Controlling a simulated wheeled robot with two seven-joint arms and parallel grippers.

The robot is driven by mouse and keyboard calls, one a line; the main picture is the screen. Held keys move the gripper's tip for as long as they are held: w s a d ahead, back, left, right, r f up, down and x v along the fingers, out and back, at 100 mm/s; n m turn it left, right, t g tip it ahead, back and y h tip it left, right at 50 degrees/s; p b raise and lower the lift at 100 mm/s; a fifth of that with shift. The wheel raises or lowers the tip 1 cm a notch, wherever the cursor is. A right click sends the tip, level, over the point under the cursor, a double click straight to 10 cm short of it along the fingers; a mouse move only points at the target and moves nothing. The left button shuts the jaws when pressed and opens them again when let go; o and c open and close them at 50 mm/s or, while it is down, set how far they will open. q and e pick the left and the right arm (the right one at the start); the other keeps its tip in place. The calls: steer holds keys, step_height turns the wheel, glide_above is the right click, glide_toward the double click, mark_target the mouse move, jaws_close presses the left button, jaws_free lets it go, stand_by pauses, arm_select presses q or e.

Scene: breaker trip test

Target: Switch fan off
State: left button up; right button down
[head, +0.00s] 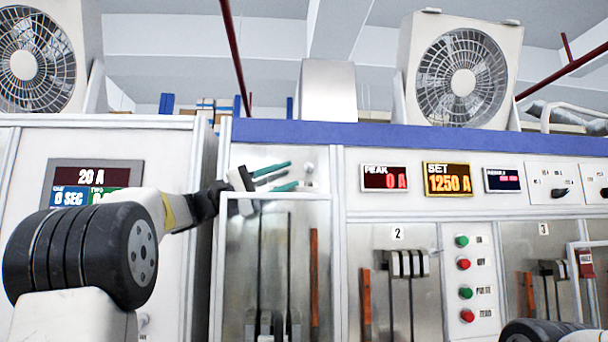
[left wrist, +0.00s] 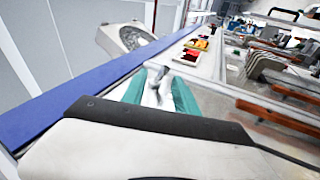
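A white box fan (head: 463,80) stands on top of the cabinet at the right, and another fan (head: 30,62) stands at the upper left; I cannot tell if either turns. My left gripper (head: 292,175) is raised to the panel above the left bay, its teal fingers apart. My right gripper is not in view.
A blue strip (head: 420,137) runs along the cabinet top. PEAK (head: 385,178) and SET (head: 448,179) displays and dark rotary switches (head: 560,192) lie to the right. Green and red buttons (head: 465,264) sit lower. A white frame (head: 275,196) crosses just below my left gripper.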

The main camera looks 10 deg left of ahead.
arm_select(q)
steer(key=shift+v, duration=1.45)
